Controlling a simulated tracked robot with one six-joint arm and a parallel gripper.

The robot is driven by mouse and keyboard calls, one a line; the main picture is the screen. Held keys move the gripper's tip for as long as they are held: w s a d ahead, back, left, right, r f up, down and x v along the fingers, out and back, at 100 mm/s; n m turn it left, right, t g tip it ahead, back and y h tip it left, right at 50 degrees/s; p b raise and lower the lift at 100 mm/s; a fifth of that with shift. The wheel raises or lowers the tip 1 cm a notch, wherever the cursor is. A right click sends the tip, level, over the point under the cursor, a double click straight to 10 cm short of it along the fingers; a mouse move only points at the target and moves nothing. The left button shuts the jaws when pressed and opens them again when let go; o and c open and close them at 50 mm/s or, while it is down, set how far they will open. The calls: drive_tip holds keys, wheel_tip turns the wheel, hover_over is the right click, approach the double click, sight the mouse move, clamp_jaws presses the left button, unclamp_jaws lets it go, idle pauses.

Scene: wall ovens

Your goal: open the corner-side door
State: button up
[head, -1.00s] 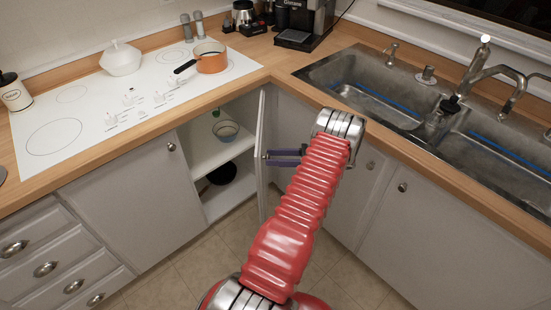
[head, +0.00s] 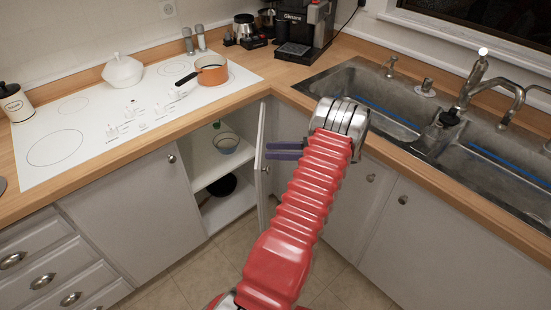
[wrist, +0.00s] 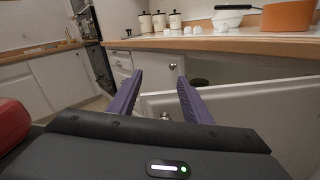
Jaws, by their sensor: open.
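The corner-side door (head: 262,195) is a pale cabinet door standing ajar beside the inner corner, seen nearly edge-on in the head view. The cabinet interior (head: 207,168) shows to its left. My gripper (head: 268,150) has purple fingers that are apart and empty, at the door's upper part on its right side. In the wrist view the fingers (wrist: 160,75) spread on either side of a small round knob (wrist: 165,116) lower down. The pale door panel (wrist: 250,110) runs right behind the right finger. Contact with the door cannot be told.
A bowl (head: 226,143) and a dark pan (head: 220,185) sit on the cabinet shelves. The wooden counter (head: 140,150) overhangs above, carrying an orange pot (head: 211,72). The sink (head: 390,110) and closed doors lie right. Tiled floor (head: 225,255) is open below.

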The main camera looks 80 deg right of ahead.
drive_tip(key=shift+r, duration=0.3)
drive_tip(key=shift+c, duration=0.6)
